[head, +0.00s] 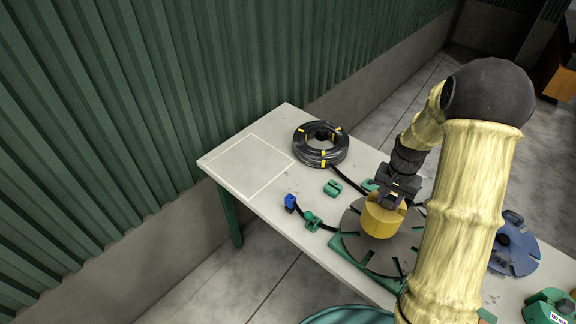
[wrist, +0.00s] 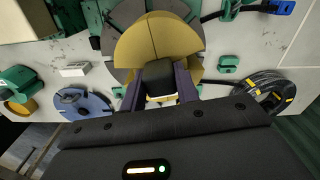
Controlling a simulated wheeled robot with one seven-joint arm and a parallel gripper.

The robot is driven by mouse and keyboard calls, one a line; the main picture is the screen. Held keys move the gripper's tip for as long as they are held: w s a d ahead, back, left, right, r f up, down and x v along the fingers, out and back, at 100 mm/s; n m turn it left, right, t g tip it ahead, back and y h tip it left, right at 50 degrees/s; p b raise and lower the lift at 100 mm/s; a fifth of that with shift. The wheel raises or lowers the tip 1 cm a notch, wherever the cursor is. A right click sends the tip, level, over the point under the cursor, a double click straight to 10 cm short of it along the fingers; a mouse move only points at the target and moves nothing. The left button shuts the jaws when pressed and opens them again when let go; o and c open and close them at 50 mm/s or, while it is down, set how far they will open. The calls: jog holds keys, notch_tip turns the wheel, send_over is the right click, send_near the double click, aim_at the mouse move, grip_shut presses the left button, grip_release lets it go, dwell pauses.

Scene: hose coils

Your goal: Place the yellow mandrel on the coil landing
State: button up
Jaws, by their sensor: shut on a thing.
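The yellow mandrel (head: 379,222) is a short, wide drum at or just above the grey slotted disc (head: 352,226); I cannot tell whether they touch. My gripper (head: 393,193) is above the mandrel and shut on its dark top grip. In the wrist view the mandrel (wrist: 145,50) fills the upper middle, with the fingers of my gripper (wrist: 160,88) on either side of the dark grip. A white outlined square (head: 248,166) on the table's left end, seemingly the coil landing, is empty.
A black hose coil with yellow ties (head: 308,158) lies beside the square. Green blocks (head: 333,188) and a hose end with a blue fitting (head: 290,202) lie between square and disc. A blue slotted disc (head: 519,262) is at the right. A green corrugated wall (head: 130,100) stands behind.

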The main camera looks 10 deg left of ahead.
aim_at(372, 194)
jog(key=shift+n, duration=0.5)
jog(key=w+a+f+b, duration=0.1)
jog(key=a, duration=0.1)
jog(key=w+a+f+b, duration=0.1)
jog(key=w+a+f, duration=0.1)
jog(key=shift+w+f+b, duration=0.2)
jog(key=shift+w+b, duration=0.1)
jog(key=shift+b, duration=0.05)
notch_tip(372, 194, down, 7)
jog(key=w+a+b, duration=0.1)
jog(key=b, duration=0.5)
jog(key=shift+a+r+b, duration=0.15)
jog(key=shift+a+b, duration=0.1)
jog(key=shift+b, duration=0.05)
jog(key=shift+w, duration=0.1)
jog(key=shift+a, duration=0.1)
